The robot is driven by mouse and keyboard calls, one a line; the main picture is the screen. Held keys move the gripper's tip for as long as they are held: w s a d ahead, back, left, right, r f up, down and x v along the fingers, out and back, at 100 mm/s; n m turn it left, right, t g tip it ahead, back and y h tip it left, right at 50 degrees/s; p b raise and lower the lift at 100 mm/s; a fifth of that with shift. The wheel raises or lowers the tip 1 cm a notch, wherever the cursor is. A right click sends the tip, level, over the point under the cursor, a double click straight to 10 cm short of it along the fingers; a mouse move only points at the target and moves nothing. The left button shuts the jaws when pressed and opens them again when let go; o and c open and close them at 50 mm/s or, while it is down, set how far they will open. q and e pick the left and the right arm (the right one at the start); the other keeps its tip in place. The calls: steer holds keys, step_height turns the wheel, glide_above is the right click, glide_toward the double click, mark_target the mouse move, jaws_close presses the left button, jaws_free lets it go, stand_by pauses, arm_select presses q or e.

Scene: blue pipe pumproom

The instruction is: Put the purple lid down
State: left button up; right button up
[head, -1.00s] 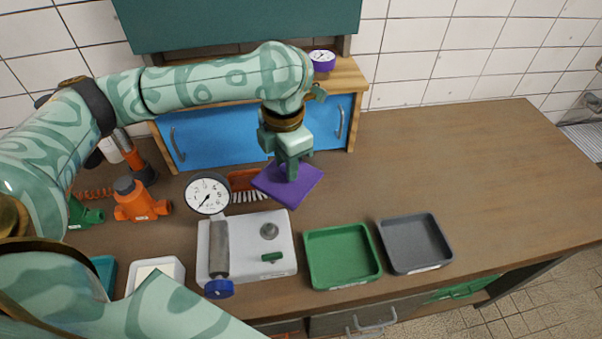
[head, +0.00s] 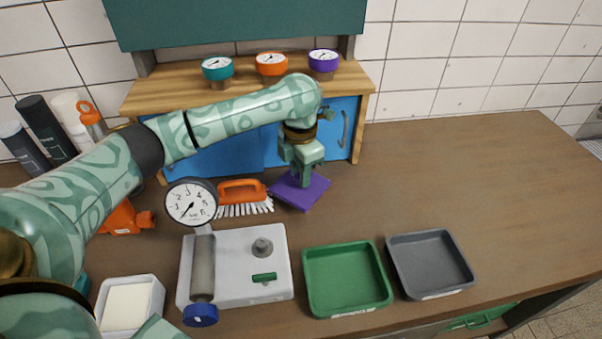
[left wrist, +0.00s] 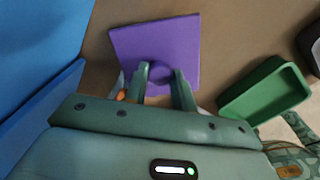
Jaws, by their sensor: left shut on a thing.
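The purple lid (head: 304,194) is a flat square plate, low over the brown worktop, right of the orange brush and in front of the blue cabinet. My left gripper (head: 305,182) is above it and shut on it from the top. In the left wrist view the lid (left wrist: 157,38) is ahead of the fingers (left wrist: 163,82), which close on a round purple knob at its middle. I cannot tell whether the lid touches the worktop. My right gripper is not in view.
An orange brush (head: 242,193) lies just left of the lid. A gauge pump on a white base (head: 238,285), a green tray (head: 347,278) and a grey tray (head: 430,263) stand in front. The worktop (head: 470,170) is clear to the right.

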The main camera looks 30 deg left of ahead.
arm_select(q)
steer(key=shift+r, duration=0.15)
steer(key=shift+f, duration=0.6)
steer(key=o, duration=1)
steer(key=shift+r, duration=0.3)
step_height(320, 180, up, 13)
steer(key=p, duration=0.5)
steer(key=shift+f, duration=0.15)
